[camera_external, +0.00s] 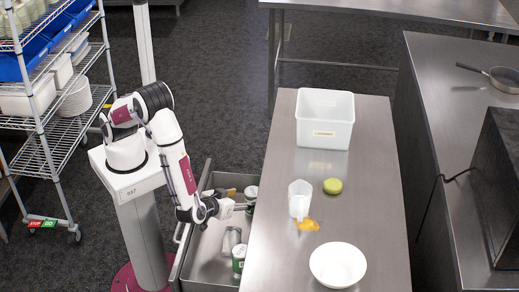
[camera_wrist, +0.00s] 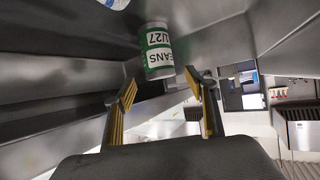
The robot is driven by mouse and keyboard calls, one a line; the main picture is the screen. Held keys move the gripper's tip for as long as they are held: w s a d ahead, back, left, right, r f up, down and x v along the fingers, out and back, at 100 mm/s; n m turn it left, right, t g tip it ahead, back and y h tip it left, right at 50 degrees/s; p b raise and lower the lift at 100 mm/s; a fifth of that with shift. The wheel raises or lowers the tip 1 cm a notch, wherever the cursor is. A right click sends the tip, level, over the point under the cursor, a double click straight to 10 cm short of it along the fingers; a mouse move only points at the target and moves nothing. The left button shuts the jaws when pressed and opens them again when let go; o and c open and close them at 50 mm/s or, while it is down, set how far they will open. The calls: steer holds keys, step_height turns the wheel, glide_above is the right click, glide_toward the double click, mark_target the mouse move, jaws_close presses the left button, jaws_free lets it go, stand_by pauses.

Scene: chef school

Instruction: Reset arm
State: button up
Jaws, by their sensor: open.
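My gripper (camera_external: 224,208) is above the open metal drawer (camera_external: 205,262) at the left side of the steel table. In the wrist view my gripper (camera_wrist: 163,98) is open, its two yellow-padded fingers apart with nothing held between them. A green and white can (camera_external: 238,262) stands in the drawer near the table side. In the wrist view a can labelled BEANS (camera_wrist: 156,52) shows beyond the fingertips, apart from them. Other cans, one of them grey (camera_external: 231,240), lie or stand in the drawer, partly hidden by my arm and gripper.
A wire shelf (camera_external: 45,150) stands left. A pan (camera_external: 503,79) sits on the right counter.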

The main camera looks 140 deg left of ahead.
step_height(320, 180, up, 8)
steer(key=s+d+n, duration=0.1)
steer(key=d, duration=0.1)
steer(key=w+d+r+m+t+h, duration=0.35)
steer(key=w+r+t, duration=0.65)
steer(key=w, duration=0.4)
steer(key=w+d+r+m+t+h, duration=0.2)
steer(key=d+r+m+t+h, duration=0.4)
steer(key=d+r, duration=0.55)
steer(key=s+d+r+m+g+h, duration=0.1)
steer(key=s+d+m+g+h, duration=0.3)
steer(key=s+d+m, duration=0.8)
steer(key=s+a+f+g+y, duration=0.1)
steer(key=s+a+f, duration=0.1)
steer(key=s, duration=0.8)
steer(key=s+a+f+g, duration=0.2)
steer(key=s+a+f, duration=0.1)
steer(key=s, duration=0.7)
steer(key=shift+s+a+m+y, duration=0.25)
steer(key=shift+a+m+y, duration=0.1)
